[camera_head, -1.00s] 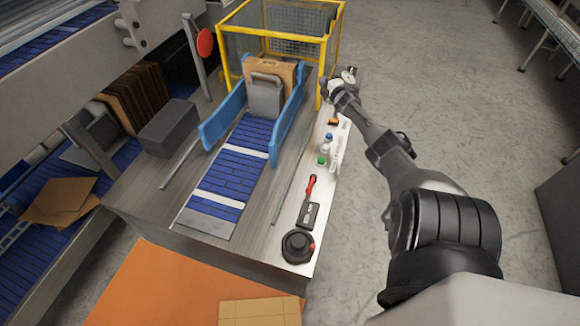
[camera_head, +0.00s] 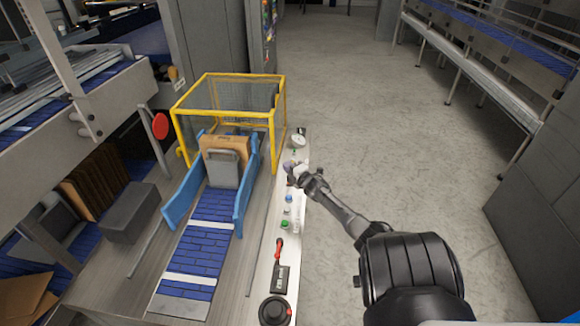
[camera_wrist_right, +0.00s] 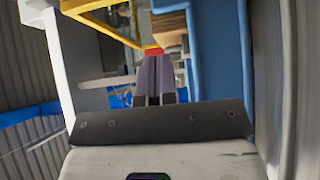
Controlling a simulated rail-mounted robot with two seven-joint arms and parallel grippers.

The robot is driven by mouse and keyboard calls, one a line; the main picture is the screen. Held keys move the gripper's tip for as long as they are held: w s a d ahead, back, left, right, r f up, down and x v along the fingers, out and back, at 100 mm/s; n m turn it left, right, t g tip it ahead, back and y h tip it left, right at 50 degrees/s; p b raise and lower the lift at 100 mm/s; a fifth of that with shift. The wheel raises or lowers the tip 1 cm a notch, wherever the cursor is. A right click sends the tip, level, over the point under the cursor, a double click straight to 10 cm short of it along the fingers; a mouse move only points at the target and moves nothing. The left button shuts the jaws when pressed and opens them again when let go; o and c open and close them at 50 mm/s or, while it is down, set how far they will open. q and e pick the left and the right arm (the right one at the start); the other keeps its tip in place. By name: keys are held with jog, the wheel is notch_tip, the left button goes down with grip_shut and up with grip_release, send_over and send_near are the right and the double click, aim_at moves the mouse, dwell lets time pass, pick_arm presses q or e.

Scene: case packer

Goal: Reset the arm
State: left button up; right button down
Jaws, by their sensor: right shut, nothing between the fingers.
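My right arm reaches in from the lower right in the head view. Its gripper (camera_head: 290,172) is over the far part of the white control panel (camera_head: 262,262), just on the near side of a round dial (camera_head: 298,141). In the right wrist view the two grey fingers (camera_wrist_right: 155,75) are together with nothing between them. A red spot shows just beyond the fingertips; whether they touch it I cannot tell. My left gripper is not in view.
A yellow-framed cage (camera_head: 228,92) stands behind the panel's left side. A cardboard box (camera_head: 227,143) sits between blue guide rails (camera_head: 184,193) on the blue conveyor (camera_head: 203,235). The panel carries buttons (camera_head: 286,224) and a black knob (camera_head: 274,311). Open floor (camera_head: 400,150) lies right.

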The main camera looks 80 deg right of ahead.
jog(key=shift+s+a, duration=0.3)
jog(key=shift+s, duration=0.05)
